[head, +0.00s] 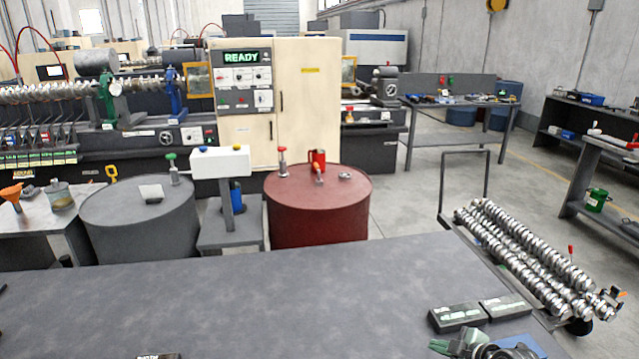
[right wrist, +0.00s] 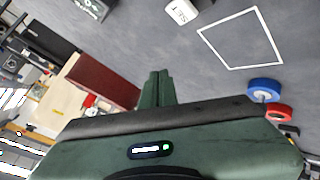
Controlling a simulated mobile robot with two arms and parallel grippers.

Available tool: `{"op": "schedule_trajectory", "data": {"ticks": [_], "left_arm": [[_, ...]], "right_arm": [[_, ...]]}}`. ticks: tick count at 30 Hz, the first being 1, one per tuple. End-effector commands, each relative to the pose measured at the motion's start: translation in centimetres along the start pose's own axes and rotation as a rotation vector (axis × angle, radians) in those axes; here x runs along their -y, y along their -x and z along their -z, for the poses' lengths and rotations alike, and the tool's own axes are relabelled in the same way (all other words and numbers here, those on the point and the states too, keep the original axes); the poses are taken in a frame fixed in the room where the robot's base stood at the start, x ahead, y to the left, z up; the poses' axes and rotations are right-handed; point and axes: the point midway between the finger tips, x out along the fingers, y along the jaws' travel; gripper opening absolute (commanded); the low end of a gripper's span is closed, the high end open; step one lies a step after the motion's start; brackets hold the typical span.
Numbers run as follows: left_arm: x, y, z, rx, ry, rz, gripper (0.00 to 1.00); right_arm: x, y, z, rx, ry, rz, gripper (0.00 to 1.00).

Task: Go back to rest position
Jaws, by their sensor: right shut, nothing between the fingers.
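My right gripper (head: 445,346) is at the bottom right of the head view, over the near right part of the dark grey table (head: 230,300). In the right wrist view its green fingers (right wrist: 157,76) are together with nothing between them. My left gripper is not in view. Beyond the table stand a grey barrel (head: 140,225) and a dark red barrel (head: 318,218). The red barrel also shows at the left of the right wrist view (right wrist: 105,78).
Two black boxes (head: 458,317) (head: 505,309) lie close to my right gripper. A cart with metal screws (head: 520,255) stands right of the table. The right wrist view shows a white square outline (right wrist: 240,38), a blue ring (right wrist: 264,90) and a red ring (right wrist: 279,112). The table's middle is clear.

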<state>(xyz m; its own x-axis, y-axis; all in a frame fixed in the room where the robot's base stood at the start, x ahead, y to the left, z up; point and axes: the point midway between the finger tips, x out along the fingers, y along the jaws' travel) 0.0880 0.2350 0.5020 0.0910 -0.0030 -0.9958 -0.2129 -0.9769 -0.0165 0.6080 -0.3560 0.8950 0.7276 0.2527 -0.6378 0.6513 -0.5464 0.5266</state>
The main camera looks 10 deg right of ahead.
Motion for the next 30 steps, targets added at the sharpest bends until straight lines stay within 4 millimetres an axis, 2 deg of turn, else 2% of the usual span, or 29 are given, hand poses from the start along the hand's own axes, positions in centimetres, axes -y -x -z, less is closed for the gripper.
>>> {"op": "schedule_trajectory", "data": {"ticks": [3, 5, 6, 8, 9, 11, 14, 17, 18, 20, 21, 24, 30], "left_arm": [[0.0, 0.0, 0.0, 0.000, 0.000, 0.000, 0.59], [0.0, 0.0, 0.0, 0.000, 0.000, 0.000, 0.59], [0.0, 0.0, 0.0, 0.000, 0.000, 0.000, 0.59], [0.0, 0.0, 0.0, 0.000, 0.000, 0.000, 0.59], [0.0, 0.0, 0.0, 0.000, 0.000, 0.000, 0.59], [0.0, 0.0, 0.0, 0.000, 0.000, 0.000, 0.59], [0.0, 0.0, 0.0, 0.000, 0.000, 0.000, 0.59], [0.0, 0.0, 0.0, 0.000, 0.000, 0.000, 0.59], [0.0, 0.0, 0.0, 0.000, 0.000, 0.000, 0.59], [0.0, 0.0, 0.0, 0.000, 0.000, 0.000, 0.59], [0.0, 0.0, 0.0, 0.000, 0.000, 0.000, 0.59], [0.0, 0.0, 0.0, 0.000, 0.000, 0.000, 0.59], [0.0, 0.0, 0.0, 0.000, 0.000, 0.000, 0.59]], "right_arm": [[1.4, 0.3, 6.6, -0.206, -0.017, -0.089, 0.00], [1.6, 1.6, 10.8, -0.337, -0.056, -0.189, 0.00], [1.2, 3.0, 13.3, -0.412, -0.099, -0.278, 0.00], [0.5, 5.4, 15.4, -0.474, -0.183, -0.416, 0.00], [-0.2, 7.0, 15.8, -0.481, -0.249, -0.506, 0.00], [-0.7, 9.2, 15.2, -0.446, -0.359, -0.624, 0.00], [0.3, 12.0, 11.9, -0.280, -0.554, -0.745, 0.00], [4.4, 13.9, 7.7, -0.028, -0.729, -0.734, 0.00], [6.7, 14.6, 6.3, 0.077, -0.782, -0.693, 0.00], [10.0, 15.4, 5.0, 0.206, -0.835, -0.610, 0.00], [12.0, 15.8, 4.5, 0.272, -0.856, -0.552, 0.00], [16.2, 17.0, 4.0, 0.390, -0.884, -0.417, 0.00], [22.5, 19.4, 4.7, 0.522, -0.891, -0.174, 0.00]]}}
